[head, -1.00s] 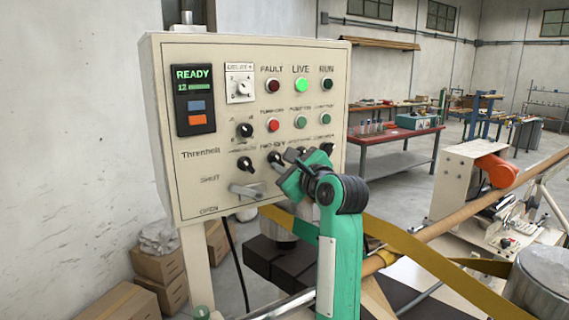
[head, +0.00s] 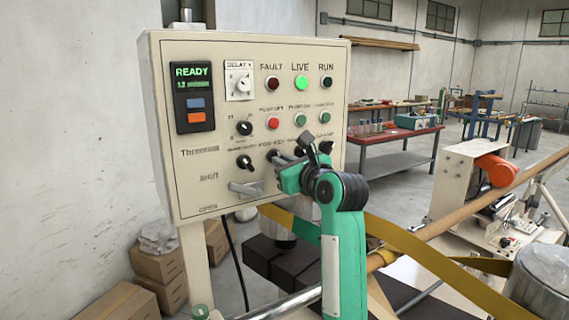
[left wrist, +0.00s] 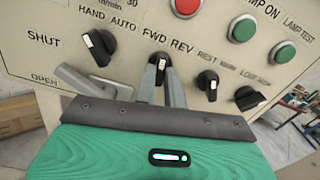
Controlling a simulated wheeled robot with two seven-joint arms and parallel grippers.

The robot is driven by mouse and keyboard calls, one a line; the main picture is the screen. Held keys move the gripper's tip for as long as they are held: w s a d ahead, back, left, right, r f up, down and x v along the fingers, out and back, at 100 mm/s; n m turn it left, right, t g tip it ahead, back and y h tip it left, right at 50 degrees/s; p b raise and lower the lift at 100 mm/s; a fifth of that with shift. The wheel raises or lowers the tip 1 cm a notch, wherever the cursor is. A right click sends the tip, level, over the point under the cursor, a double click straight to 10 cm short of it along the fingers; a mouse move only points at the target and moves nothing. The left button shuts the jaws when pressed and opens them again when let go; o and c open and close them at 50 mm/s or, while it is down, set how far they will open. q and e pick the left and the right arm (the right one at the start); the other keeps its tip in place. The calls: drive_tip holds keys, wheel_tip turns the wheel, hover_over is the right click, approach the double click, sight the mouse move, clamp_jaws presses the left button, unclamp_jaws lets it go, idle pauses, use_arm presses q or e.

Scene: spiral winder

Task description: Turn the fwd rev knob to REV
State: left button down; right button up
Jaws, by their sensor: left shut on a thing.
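The control panel (head: 222,75) stands at the left in the head view. Its black FWD/REV knob (left wrist: 159,66) sits mid-panel, below the FWD and REV labels in the left wrist view; a pale mark on its face points up, roughly between the two labels. My green left gripper (left wrist: 158,82) is shut on this knob, one grey finger on each side. In the head view the left gripper (head: 279,161) reaches the panel from the right, and its fingers partly cover the knob (head: 272,155). My right gripper is not in view.
The HAND/AUTO knob (left wrist: 98,45) is left of the held knob, with a grey lever (left wrist: 93,84) below it. Another black knob (left wrist: 207,82) is close on the right. A yellow strap (head: 400,240) runs behind my arm. Boxes (head: 160,275) stand below the panel.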

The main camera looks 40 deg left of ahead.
use_arm(q)
drive_tip(key=m+p, duration=0.2)
drive_tip(key=m, duration=0.7)
drive_tip(key=shift+p, duration=0.35)
idle(0.3)
drive_tip(key=c, duration=1.5)
unclamp_jaws()
